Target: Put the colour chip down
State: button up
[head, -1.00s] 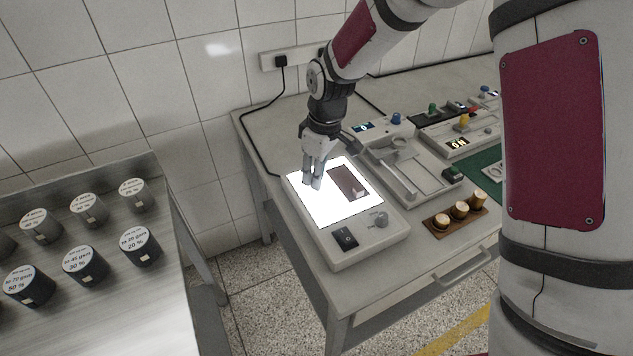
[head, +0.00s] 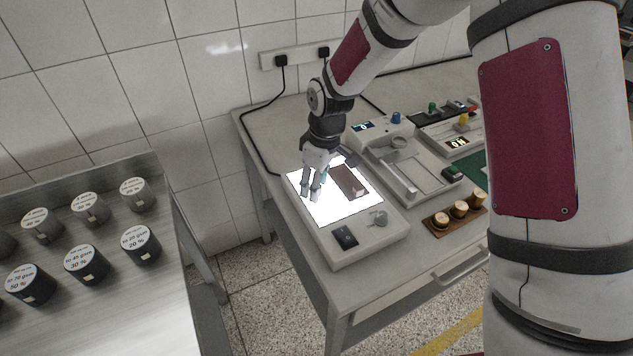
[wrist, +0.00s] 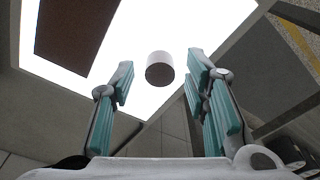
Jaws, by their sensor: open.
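My gripper (head: 312,196) is over the left part of the glowing white panel of a light box (head: 335,250). In the wrist view its teal-padded fingers (wrist: 160,82) stand apart, with clear space between them. A small pale cylinder with a dark grey end (wrist: 159,67) shows between the fingertips against the white panel; I cannot tell whether it is the colour chip or whether it touches the panel. I see no finger pressed on it. In the head view the fingers hide it. A brown rectangle (head: 347,178) lies on the panel to the right of my gripper, also seen in the wrist view (wrist: 78,32).
The light box has a black switch (head: 345,237) and a knob (head: 378,218) at its front. A grey instrument (head: 412,172) and a wooden rack with several gold-topped pieces (head: 460,211) stand to the right. Several labelled black cups (head: 86,262) stand on the left metal table.

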notch_tip(320, 180, up, 12)
jog(key=d, duration=0.1)
jog(key=shift+s+d+r, duration=0.15)
jog(key=shift+s, duration=0.3)
jog(key=s+d+r+m+t+h, duration=0.15)
jog(key=s+d+r+m, duration=0.25)
jog(key=s+d+r, duration=0.4)
jog(key=s+d+r+m+t, duration=0.2)
jog(key=s+d+r+m, duration=0.3)
jog(key=s, duration=0.6)
jog(key=s+d+m, duration=0.1)
jog(key=s+m, duration=0.1)
jog(key=s, duration=0.6)
